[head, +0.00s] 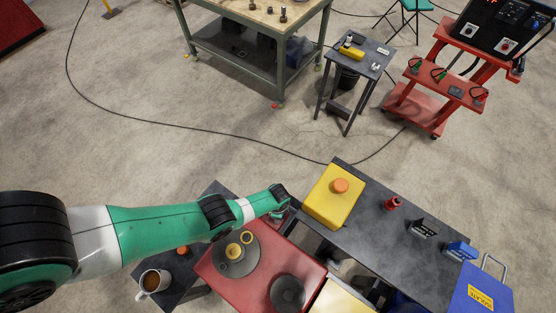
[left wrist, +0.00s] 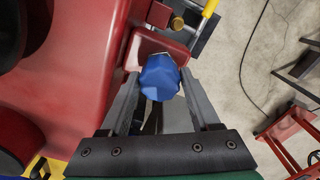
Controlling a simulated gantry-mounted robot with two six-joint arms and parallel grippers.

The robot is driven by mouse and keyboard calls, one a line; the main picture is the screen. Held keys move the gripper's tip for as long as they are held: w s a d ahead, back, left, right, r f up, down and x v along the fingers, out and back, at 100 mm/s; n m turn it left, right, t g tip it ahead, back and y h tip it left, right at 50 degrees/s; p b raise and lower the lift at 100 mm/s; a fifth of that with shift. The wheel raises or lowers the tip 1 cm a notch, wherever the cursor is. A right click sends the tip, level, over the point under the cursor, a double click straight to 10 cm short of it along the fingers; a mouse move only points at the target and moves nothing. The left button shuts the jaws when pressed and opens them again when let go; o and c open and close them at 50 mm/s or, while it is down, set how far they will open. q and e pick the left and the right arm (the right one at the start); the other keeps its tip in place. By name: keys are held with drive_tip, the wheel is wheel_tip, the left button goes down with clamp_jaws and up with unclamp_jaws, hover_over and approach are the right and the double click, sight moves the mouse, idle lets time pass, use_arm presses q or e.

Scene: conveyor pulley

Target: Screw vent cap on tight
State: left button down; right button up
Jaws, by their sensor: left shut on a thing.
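The vent cap (left wrist: 158,77) is a blue, faceted cap in the middle of the left wrist view. My left gripper (left wrist: 160,88) has a finger on each side of it and is shut on it. The cap sits against a red block (left wrist: 163,50) at the edge of the red housing (left wrist: 85,80); how far it is seated I cannot tell. In the head view my left gripper (head: 283,212) is at the far edge of the red housing (head: 215,268), and the cap is hidden there. My right gripper is in neither view.
A brass plug (left wrist: 177,23) is close beyond the cap. A yellow box with an orange button (head: 325,211) stands right of the gripper on a dark bench (head: 374,235). A mug (head: 152,282) stands at lower left.

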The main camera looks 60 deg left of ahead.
use_arm(q)
drive_tip(key=shift+f+b, duration=0.4)
drive_tip(key=shift+f, duration=0.1)
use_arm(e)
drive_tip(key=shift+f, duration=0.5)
use_arm(q)
drive_tip(key=shift+c, duration=0.2)
unclamp_jaws()
drive_tip(key=shift+r, duration=0.1)
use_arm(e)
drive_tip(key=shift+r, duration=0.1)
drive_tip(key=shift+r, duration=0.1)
